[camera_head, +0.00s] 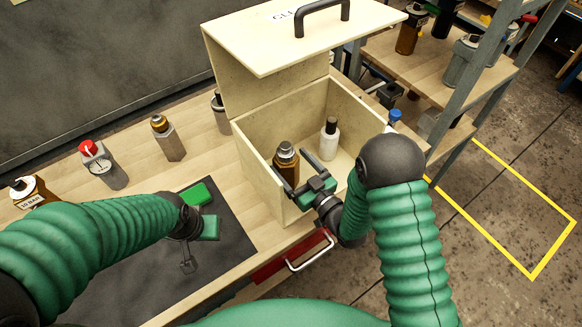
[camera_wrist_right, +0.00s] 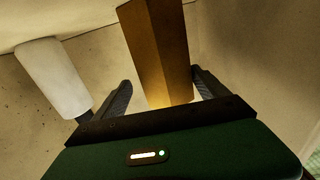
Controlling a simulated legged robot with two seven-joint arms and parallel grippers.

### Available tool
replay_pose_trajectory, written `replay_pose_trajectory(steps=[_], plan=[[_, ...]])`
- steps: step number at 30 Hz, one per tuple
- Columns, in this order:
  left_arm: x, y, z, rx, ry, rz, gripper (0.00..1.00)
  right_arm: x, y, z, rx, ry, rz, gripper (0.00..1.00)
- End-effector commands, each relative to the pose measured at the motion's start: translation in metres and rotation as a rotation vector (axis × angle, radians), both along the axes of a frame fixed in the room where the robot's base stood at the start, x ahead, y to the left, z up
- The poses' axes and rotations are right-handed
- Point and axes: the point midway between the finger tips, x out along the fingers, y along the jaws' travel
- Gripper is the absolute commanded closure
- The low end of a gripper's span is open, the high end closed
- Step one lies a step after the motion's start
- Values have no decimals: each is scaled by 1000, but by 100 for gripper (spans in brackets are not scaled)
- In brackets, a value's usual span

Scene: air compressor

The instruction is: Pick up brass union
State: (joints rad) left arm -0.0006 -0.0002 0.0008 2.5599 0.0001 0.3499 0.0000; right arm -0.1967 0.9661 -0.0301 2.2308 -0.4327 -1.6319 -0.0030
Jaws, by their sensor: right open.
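The brass union (camera_head: 287,157), a brass-brown piece with a dark ring near its top, stands in the open wooden box at its front left. In the right wrist view, its faceted brass body (camera_wrist_right: 157,45) shows between my finger tips. My right gripper (camera_head: 291,167) is open and reaches into the box, one finger on each side of the union, with gaps left between. The union's lower part is hidden behind the gripper in the head view. My left gripper (camera_head: 189,255) is low over the dark mat, away from the box; its finger opening is unclear.
The wooden box (camera_head: 257,163) has its lid (camera_head: 275,45) raised. A white bottle-like piece (camera_head: 329,143) stands in it, right of the union; it also shows in the wrist view (camera_wrist_right: 52,78).

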Motion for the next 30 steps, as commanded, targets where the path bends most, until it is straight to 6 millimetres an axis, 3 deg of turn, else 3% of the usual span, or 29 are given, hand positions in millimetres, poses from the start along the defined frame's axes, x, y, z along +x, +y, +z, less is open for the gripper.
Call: replay_pose_trajectory(steps=[8,27,30], plan=[[0,1,0,0,0,2,64,5,3,-1,2,2,1,18],[0,0,0,0,0,1,64,4,4,-1,1,2,2,100],[0,1,0,0,0,1,64,4,3,-1,2,3,2,100]])
